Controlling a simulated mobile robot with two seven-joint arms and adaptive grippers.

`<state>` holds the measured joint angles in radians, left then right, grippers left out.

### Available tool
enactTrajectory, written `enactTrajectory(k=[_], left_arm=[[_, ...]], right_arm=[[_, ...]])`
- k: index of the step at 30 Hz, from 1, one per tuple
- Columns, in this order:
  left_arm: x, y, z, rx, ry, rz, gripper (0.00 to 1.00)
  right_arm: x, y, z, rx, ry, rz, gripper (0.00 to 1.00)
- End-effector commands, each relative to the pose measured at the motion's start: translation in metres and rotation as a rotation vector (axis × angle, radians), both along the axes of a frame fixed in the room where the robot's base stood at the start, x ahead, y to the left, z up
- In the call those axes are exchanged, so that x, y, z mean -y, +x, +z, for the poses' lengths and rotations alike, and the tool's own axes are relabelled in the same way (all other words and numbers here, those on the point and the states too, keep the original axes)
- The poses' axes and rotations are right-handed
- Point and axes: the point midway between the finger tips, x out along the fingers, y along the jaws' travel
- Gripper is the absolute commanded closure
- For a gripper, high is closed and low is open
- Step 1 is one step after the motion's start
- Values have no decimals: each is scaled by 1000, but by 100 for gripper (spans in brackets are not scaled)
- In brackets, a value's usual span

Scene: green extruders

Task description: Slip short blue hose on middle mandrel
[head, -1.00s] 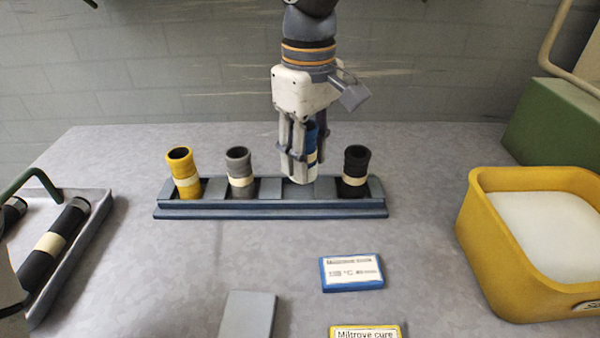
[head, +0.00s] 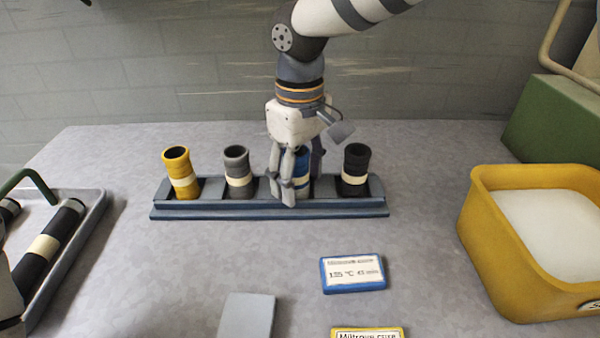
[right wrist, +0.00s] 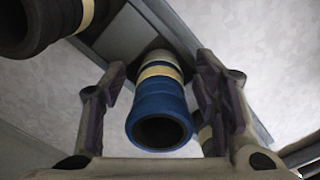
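The blue hose (head: 303,157), with a pale band, stands in the dark blue rack (head: 270,209) between a grey hose (head: 237,166) and a black hose (head: 355,165). In the right wrist view the blue hose (right wrist: 160,105) shows its round open end towards me. My right gripper (head: 302,190) is down around it. Its fingers (right wrist: 162,100) are apart on both sides, with gaps showing to the hose. A tray (head: 88,235) at left holds dark banded rods (head: 45,245). I cannot make out which is the middle mandrel. My left gripper's fingertips are not visible.
A yellow hose (head: 181,172) stands at the rack's left end. A yellow bin (head: 490,250) with white contents is at right. A blue-edged card (head: 352,273), a yellow-edged card (head: 368,333) and a grey plate (head: 247,315) lie in front. The table between them is clear.

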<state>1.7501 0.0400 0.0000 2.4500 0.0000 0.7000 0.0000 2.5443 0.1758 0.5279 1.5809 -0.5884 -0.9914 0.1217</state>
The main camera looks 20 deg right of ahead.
Motion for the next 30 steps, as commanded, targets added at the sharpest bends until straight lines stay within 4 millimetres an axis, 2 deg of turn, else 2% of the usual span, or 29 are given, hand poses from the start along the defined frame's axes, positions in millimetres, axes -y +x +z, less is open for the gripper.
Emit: enactTrajectory(k=[5,15,18,22,30], left_arm=[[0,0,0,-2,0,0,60],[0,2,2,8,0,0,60],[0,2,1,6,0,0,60],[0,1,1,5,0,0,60],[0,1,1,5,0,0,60]], right_arm=[[0,1,7,2,0,-1,45],[0,1,94,6,0,-2,45],[0,1,111,2,0,-2,45],[-1,0,122,-1,0,-1,45],[0,0,123,-2,0,0,45]])
